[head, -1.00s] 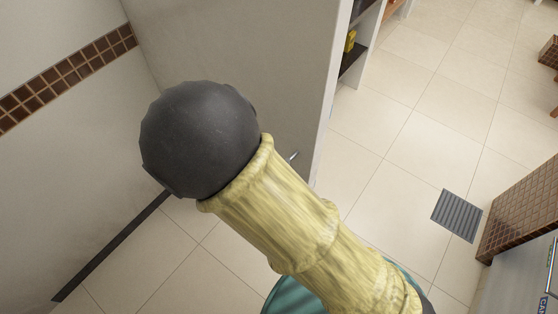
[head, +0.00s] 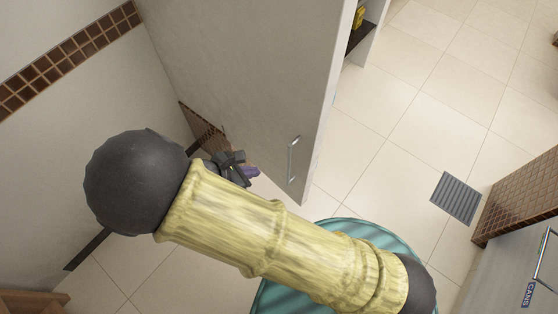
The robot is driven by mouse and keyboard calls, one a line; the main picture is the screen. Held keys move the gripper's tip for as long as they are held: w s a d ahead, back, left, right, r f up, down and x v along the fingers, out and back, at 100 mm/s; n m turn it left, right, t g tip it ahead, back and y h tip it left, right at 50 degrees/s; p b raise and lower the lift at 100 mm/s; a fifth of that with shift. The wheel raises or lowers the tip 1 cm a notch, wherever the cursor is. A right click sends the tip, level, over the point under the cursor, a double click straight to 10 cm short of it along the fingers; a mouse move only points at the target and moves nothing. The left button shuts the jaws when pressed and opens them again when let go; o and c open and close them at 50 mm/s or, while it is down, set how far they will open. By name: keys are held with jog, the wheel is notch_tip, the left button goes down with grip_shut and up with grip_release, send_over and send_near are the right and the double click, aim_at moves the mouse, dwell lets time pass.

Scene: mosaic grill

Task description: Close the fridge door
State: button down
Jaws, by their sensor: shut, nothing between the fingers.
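A tall pale grey door panel (head: 250,70) with a vertical metal handle (head: 293,158) near its free edge stands at the upper middle of the head view. I cannot tell for certain that it is the fridge door. My gripper (head: 250,172) shows small, dark with a purplish tip, just past my arm's dark rounded joint. It is shut and empty, to the left of the handle and apart from it in the picture. My yellow arm hides part of the floor and the area below the door. The door's hinge side and the fridge interior are not clearly visible.
A white wall with brown tile trim (head: 70,60) is at the left. A floor drain (head: 456,198) and a brown tiled block (head: 515,205) are at the right, beside a grey unit (head: 505,275) labelled "CANS". Open tiled floor (head: 400,150) lies right of the door.

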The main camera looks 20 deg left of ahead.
jog(key=w+d+f+p, duration=0.3)
jog(key=w+d+f, duration=0.2)
jog(key=w, duration=0.2)
jog(key=shift+d+p, duration=0.4)
